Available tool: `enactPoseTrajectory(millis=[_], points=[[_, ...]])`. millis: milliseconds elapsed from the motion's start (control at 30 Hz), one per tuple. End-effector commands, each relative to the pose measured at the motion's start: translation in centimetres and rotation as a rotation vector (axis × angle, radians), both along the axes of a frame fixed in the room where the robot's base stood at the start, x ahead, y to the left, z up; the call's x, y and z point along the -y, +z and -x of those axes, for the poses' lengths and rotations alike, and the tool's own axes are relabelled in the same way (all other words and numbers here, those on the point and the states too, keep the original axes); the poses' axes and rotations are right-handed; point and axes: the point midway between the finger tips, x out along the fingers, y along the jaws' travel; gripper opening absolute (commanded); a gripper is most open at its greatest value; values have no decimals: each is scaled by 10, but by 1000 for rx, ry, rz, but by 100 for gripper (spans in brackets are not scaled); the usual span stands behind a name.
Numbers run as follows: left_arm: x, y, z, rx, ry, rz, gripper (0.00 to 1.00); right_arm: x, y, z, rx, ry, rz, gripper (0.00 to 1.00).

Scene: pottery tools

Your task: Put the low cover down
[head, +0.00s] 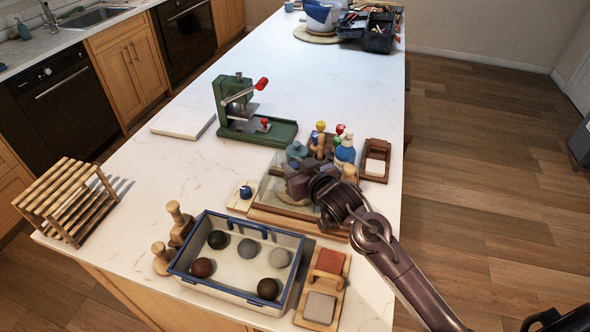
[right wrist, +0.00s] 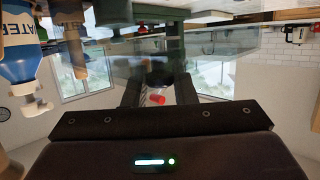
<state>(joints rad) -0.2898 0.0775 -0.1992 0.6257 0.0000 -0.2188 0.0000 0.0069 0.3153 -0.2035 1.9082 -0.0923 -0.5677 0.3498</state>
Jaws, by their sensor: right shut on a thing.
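My right gripper (head: 298,186) reaches in from the right over the table's middle, fingers pointing left. It is shut on the dark knob (right wrist: 158,75) of a clear low cover, seen between the two fingers in the right wrist view. The see-through cover (head: 270,190) spreads around and below the gripper, over a wooden base (head: 262,217). The gripper and wrist hide part of both. I cannot tell whether the cover's rim touches the base. My left gripper is not in view.
A blue-rimmed tray (head: 205,283) with several balls stands in front. A green press (head: 245,125) is behind. A blue-and-white water bottle (head: 345,152) and tool holders stand close behind the gripper. A small card with a blue knob (head: 246,192) lies left. A slatted rack (head: 65,200) is far left.

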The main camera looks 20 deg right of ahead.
Motion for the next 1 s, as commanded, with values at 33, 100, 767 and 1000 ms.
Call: enactPoseTrajectory(millis=[33, 100, 767, 1000], points=[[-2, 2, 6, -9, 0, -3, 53, 0, -6, 0, -1, 0, -1, 0], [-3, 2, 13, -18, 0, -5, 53, 0, -13, 0, 0, 0, 0, 0], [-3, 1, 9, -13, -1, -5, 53, 0, -18, 0, 1, 0, 0, 46], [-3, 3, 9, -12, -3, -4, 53, 0, -14, 0, 3, 0, 0, 46]])
